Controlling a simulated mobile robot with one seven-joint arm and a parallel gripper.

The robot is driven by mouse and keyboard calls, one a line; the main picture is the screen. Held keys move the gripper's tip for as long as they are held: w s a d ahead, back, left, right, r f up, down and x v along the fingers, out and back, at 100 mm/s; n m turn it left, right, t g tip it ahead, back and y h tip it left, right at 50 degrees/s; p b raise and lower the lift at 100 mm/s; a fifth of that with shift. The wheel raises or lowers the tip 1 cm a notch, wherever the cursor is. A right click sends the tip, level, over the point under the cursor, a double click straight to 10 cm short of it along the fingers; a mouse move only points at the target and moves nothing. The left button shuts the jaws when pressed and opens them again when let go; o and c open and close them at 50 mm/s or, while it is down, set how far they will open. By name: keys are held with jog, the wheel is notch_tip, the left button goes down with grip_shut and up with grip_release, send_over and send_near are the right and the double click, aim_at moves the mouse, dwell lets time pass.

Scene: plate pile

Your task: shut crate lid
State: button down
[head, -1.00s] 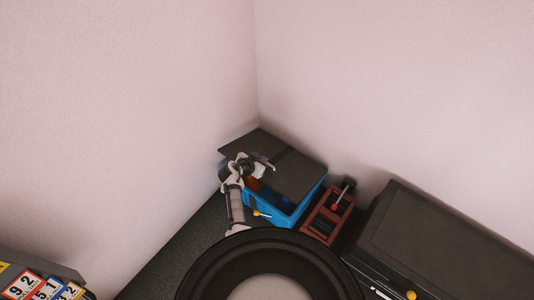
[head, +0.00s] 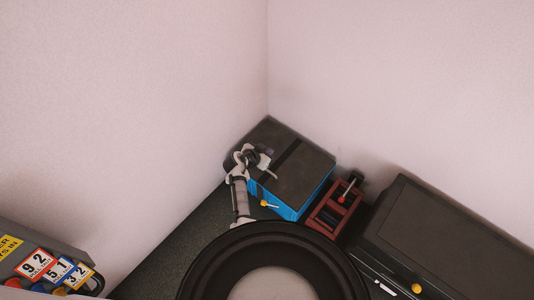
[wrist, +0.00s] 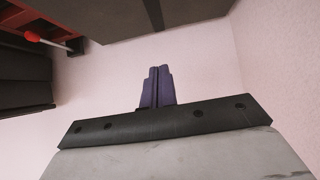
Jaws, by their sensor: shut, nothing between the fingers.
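A blue crate (head: 287,209) stands in the room's corner with its dark lid (head: 303,172) lying over its top. The lid looks flat or nearly flat, and the inside of the crate is hidden. My gripper (head: 267,172) is over the left part of the lid; I cannot tell whether it touches. In the wrist view my gripper's purple fingers (wrist: 157,86) are together with nothing between them. A dark flat surface, apparently the lid (wrist: 120,15), shows at the top of that view.
A dark red rack (head: 325,217) with a red-tipped lever stands just right of the crate. A large black case (head: 440,235) lies farther right. Numbered plates (head: 57,270) are at lower left. Walls close in behind the crate.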

jog(key=s+a+r+b, duration=0.1)
jog(key=s+a, duration=0.5)
jog(key=s, duration=0.2)
jog(key=shift+r, duration=0.3)
jog(key=shift+s, duration=0.1)
